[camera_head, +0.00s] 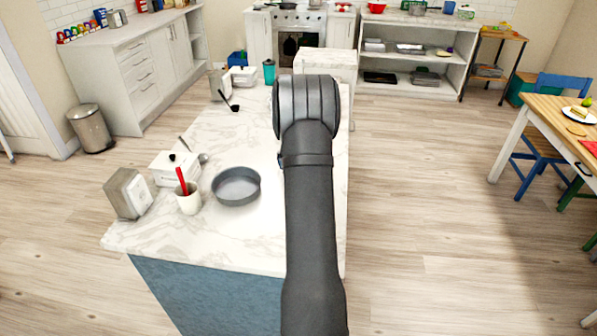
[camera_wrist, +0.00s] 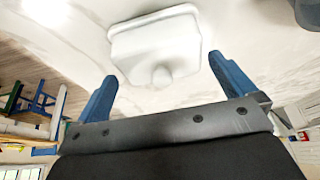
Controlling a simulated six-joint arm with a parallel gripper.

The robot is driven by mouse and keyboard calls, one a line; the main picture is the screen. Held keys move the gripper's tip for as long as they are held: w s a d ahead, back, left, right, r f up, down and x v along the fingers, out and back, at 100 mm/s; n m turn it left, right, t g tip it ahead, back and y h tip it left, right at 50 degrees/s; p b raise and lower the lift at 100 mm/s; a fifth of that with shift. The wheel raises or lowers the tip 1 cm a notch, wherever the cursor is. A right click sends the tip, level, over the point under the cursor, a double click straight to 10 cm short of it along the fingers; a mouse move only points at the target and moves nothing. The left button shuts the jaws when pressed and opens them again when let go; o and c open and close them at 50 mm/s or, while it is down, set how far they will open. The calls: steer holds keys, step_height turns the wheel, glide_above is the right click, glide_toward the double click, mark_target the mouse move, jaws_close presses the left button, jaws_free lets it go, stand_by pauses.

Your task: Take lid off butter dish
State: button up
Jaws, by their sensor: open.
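A white butter dish (camera_wrist: 150,50) with a rounded knob on its lid shows in the wrist view, on the pale marble surface. My gripper (camera_wrist: 167,82) is open, its two blue fingers spread wide with nothing between them. The dish lies just beyond the fingertips, with the knob facing the gap, and no finger appears to touch it. In the head view my arm covers the gripper, and I cannot pick out this dish there with certainty.
On the marble counter (camera_head: 235,232), left of my arm, are a grey round pan (camera_head: 237,187), a white cup (camera_head: 188,200) with a red utensil, a metal dispenser (camera_head: 128,194) and a white box (camera_head: 174,168). Another white box (camera_head: 243,76) and a teal cup (camera_head: 269,72) stand farther back.

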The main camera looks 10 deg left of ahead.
steer(key=x, duration=0.3)
steer(key=shift+f, duration=0.1)
steer(key=c, duration=0.7)
